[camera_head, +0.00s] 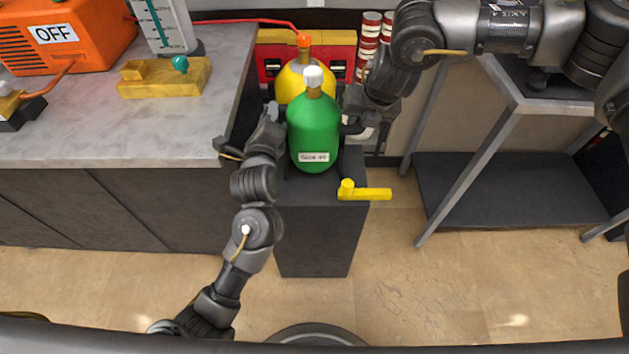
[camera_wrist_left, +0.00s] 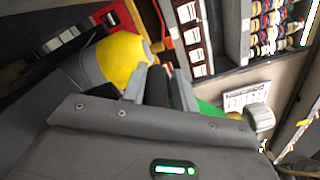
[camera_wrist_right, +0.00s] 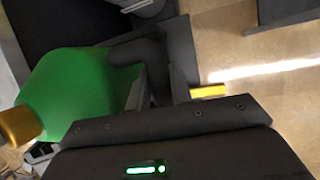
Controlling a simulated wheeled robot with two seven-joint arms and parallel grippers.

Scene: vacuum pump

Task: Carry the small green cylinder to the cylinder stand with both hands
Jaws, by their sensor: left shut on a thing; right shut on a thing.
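The green cylinder (camera_head: 314,135), with a white cap and a label, stands upright between my grippers in the head view. My left gripper (camera_head: 278,118) is shut on a dark handle at its left side. My right gripper (camera_head: 354,112) is shut on the dark handle at its right side. The cylinder's green body also shows in the right wrist view (camera_wrist_right: 85,90). A dark grey stand (camera_head: 320,235) with a yellow lever (camera_head: 365,193) is below the cylinder. I cannot tell whether the cylinder's base touches the stand.
A yellow cylinder (camera_head: 296,82) is close behind the green one, before a red and yellow cabinet (camera_head: 345,55). A grey counter (camera_head: 90,130) is at the left, with an orange machine (camera_head: 60,30). A metal-framed table (camera_head: 510,95) is at the right. The floor in front is clear.

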